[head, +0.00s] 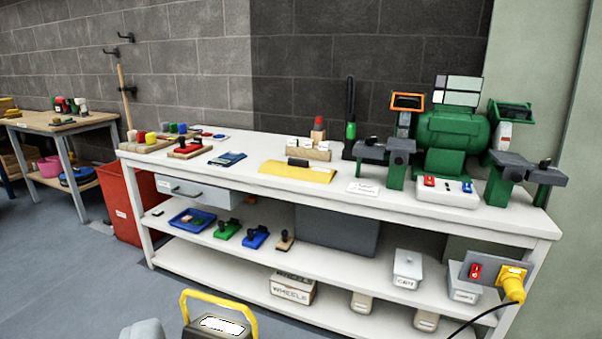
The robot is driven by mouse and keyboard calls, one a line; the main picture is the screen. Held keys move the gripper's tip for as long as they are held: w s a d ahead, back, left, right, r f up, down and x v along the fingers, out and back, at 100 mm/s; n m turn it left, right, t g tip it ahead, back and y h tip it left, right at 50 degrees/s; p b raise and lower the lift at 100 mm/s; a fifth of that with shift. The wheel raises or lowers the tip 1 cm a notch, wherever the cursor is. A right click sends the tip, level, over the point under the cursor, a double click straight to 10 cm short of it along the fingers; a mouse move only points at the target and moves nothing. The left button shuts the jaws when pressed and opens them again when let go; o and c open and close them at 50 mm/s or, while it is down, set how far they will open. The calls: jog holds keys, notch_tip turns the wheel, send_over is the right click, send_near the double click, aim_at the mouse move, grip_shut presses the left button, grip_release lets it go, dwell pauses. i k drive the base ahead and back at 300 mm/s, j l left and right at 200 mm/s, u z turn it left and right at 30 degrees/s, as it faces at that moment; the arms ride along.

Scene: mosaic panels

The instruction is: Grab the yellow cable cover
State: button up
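A grey socket box (482,272) with a red switch is fixed at the right front end of the white workbench. A yellow piece (513,280), which looks like the cable cover, sits on the box's right side. A black cable (487,314) runs from its lower end down and left out of view. Another yellow item, a flat plate (310,174) with a dark handle, lies on the benchtop. My gripper is not clearly seen, so its distance to the yellow cover cannot be told.
The workbench (335,192) carries a green bench grinder (445,140) and small tools. Its lower shelves hold boxes and stamps. A red bin (125,205) stands at its left end. A yellow-handled object (220,325) is low in front. Grey floor (75,285) is clear at left.

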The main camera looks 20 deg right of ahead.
aim_at(295, 168)
jog(key=i+l, duration=0.3)
jog(key=i+l+z, duration=0.1)
jog(key=i+l, duration=0.25)
jog(key=i, duration=0.2)
jog(key=i+l+z, duration=0.1)
jog(key=i+l, duration=0.45)
jog(key=i, duration=0.3)
jog(key=i+l+z, duration=0.1)
jog(key=i+l, duration=0.15)
jog(key=i, duration=0.2)
